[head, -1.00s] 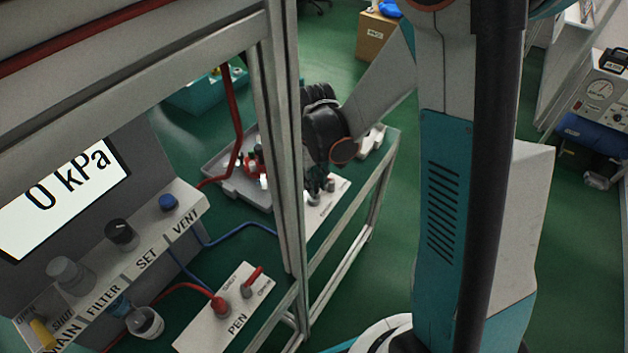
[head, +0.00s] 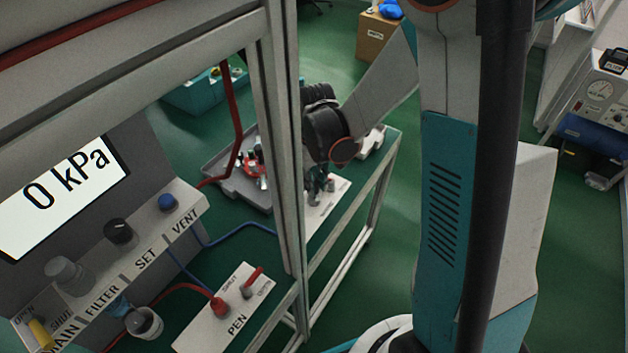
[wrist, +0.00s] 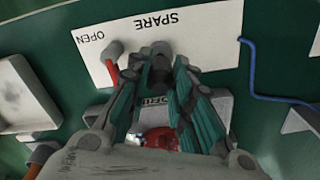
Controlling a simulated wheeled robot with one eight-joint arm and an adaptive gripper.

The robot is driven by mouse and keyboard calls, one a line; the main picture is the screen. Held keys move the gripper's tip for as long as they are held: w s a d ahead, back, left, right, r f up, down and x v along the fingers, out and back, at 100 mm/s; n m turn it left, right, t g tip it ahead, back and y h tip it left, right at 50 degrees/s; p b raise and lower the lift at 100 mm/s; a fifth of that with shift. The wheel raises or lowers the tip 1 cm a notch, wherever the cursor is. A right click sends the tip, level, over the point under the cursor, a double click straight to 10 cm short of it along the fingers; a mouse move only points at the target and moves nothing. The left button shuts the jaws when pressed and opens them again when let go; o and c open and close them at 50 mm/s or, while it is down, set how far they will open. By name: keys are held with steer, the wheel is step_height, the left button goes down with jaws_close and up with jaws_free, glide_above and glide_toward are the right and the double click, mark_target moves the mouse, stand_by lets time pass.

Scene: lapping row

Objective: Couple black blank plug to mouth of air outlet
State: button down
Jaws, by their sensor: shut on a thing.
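My gripper (wrist: 160,82) is shut on the black blank plug (wrist: 158,77), a dark piece between its teal-padded fingers in the wrist view. The plug points toward the grey air outlet (wrist: 158,48) on the white SPARE plate (wrist: 205,42). Plug and outlet overlap in this view, so I cannot tell whether they touch or are joined. A red lever (wrist: 111,70) stands beside the outlet, near the word OPEN. In the head view my gripper (head: 318,182) is at the plate (head: 318,212), partly hidden by the frame post, and the plug cannot be made out.
A grey tray (head: 218,178) with red and dark fittings lies behind the post. The metal frame post (head: 285,150) stands close to my arm. The PEN plate (head: 205,335) with a red plug and hose is nearer. A blue hose (wrist: 251,75) runs right of the SPARE plate.

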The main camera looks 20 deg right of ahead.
mark_target(314, 179)
steer(key=shift+f+b, duration=1.05)
steer(key=shift+f, duration=0.3)
steer(key=c, duration=1.3)
jaws_free()
steer(key=shift+c, duration=0.2)
steer(key=shift+r, duration=0.15)
step_height(314, 179, up, 12)
steer(key=shift+f, duration=0.1)
